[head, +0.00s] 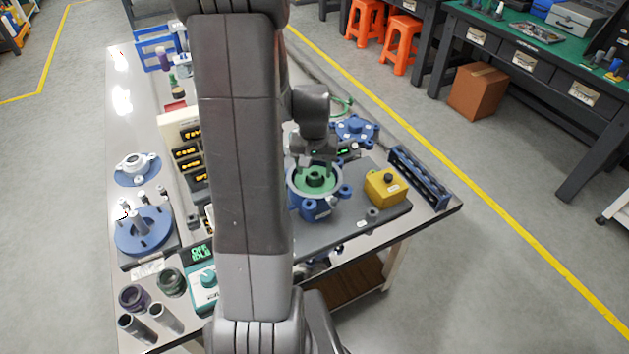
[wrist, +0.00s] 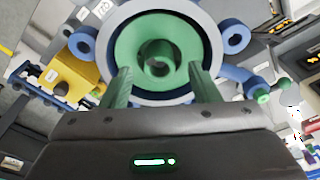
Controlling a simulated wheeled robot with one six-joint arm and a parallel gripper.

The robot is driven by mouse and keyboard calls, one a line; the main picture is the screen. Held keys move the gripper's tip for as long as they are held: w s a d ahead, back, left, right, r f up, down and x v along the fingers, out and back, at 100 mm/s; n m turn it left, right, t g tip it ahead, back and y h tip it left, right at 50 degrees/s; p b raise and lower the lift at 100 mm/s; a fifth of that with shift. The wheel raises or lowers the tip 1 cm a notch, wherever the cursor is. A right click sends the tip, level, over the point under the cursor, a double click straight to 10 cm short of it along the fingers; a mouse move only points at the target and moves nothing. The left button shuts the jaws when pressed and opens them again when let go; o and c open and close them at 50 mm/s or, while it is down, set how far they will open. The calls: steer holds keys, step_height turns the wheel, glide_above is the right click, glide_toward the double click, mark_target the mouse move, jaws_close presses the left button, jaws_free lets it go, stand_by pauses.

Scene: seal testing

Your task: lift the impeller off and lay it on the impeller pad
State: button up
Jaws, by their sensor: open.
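The green impeller (head: 316,182), a round disc with a raised hub, sits in the blue pump housing (head: 318,209) with its pale rim, on a dark plate. It also shows in the wrist view (wrist: 135,38), ringed by the grey rim. My gripper (head: 316,164) is just above the impeller, pointing down. In the wrist view my gripper (wrist: 159,72) is open, its two fingers apart on either side of the hub with nothing held between them. I cannot tell whether the fingertips touch the disc. I cannot pick out the impeller pad for certain; my arm hides the middle of the bench.
A yellow button box (head: 382,188) and a blue rack (head: 419,178) stand to the right. A blue flanged part (head: 356,129) lies behind. At left are a white flange on a blue disc (head: 137,177) and a blue pegged fixture (head: 143,240). Dark-faced displays (head: 187,153) stand behind my arm.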

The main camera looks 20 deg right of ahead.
steer(key=shift+w+d+f, duration=0.1)
steer(key=shift+w+f, duration=0.05)
steer(key=shift+f, duration=0.65)
jaws_close()
steer(key=shift+r, duration=0.1)
